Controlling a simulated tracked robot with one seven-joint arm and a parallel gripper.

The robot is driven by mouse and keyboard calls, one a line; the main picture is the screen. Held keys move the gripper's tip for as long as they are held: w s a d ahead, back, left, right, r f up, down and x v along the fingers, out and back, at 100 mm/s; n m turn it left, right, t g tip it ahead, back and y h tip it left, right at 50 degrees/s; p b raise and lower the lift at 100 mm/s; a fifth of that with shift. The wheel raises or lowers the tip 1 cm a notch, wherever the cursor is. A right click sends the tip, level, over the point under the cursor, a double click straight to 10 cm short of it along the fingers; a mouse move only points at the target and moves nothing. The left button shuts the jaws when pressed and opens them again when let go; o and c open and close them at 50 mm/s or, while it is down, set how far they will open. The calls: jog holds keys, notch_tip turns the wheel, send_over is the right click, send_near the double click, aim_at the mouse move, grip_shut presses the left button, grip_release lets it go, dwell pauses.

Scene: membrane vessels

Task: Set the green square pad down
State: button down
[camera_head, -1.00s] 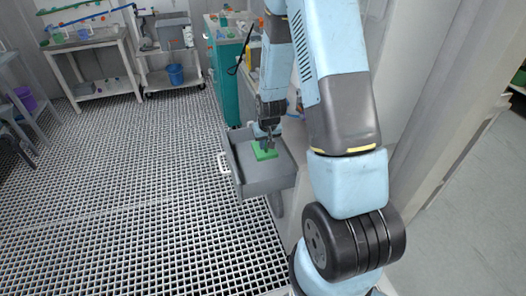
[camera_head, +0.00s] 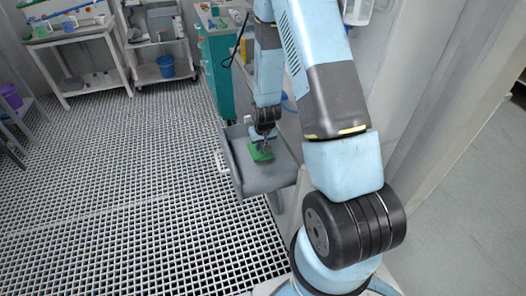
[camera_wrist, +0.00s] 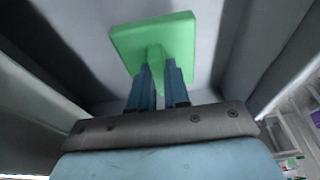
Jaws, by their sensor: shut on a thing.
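The green square pad (camera_head: 261,153) is inside the open grey drawer (camera_head: 240,172), near its middle. In the wrist view the pad (camera_wrist: 182,38) is a flat green plate with a raised green grip in its centre. My gripper (camera_head: 264,143) points down into the drawer. In the wrist view my gripper's two blue fingers (camera_wrist: 162,78) are shut on the pad's grip. The pad looks slightly tilted in the head view. I cannot tell whether it touches the drawer floor.
Drawer walls stand close on both sides of my gripper. A teal cabinet (camera_head: 221,72) stands behind the drawer. A grated floor (camera_head: 110,190) is open to the left. A workbench (camera_head: 75,40) and a shelf cart (camera_head: 163,70) with a blue bucket (camera_head: 166,66) stand at the back.

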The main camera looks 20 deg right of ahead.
aim_at(261, 151)
jog(key=shift+f, duration=1.9)
jog(key=c, duration=1.1)
grip_release()
